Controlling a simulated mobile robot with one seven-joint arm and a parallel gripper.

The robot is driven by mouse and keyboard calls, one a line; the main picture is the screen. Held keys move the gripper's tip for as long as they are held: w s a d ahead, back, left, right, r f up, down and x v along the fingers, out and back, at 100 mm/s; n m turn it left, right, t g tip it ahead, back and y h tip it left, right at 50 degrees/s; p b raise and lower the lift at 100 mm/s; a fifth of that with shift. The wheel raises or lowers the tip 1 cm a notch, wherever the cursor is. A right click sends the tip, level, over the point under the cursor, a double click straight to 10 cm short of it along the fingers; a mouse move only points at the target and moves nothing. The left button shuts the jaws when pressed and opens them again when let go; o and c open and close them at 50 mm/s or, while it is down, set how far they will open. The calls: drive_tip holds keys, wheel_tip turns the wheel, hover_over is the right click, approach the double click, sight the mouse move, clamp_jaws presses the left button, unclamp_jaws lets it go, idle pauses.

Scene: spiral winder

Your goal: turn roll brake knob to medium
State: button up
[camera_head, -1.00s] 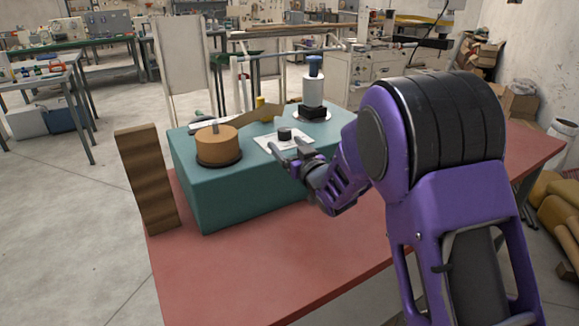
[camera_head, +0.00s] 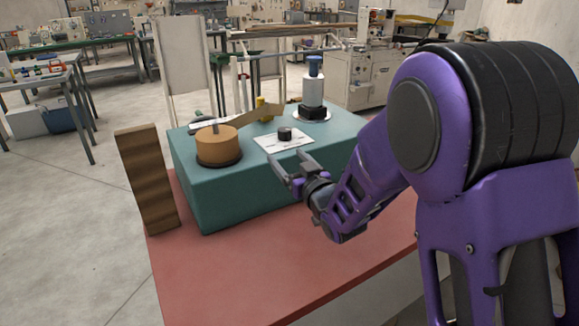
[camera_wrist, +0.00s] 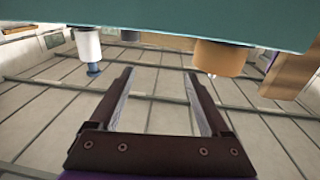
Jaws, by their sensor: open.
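The roll brake knob (camera_head: 285,133) is a small dark cylinder on a white plate (camera_head: 268,144) with faint markings, on top of the teal winder box (camera_head: 240,192). Its setting is too small to read. My gripper (camera_head: 288,160) is open and empty, in front of the knob and apart from it, near the box's front top edge. In the wrist view the open jaws (camera_wrist: 158,78) have nothing between them but distant floor.
A tan roll (camera_head: 218,146) sits on the box's left, with a brown bar behind it. A white and blue spool (camera_head: 313,88) stands on a dark block at the back right. A wooden block (camera_head: 147,180) stands left on the red table (camera_head: 230,265). The table front is clear.

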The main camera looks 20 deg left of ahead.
drive_tip(key=shift+s+d, duration=0.3)
drive_tip(key=shift+s, duration=0.45)
drive_tip(key=shift+s+d, duration=0.3)
drive_tip(key=shift+s, duration=0.45)
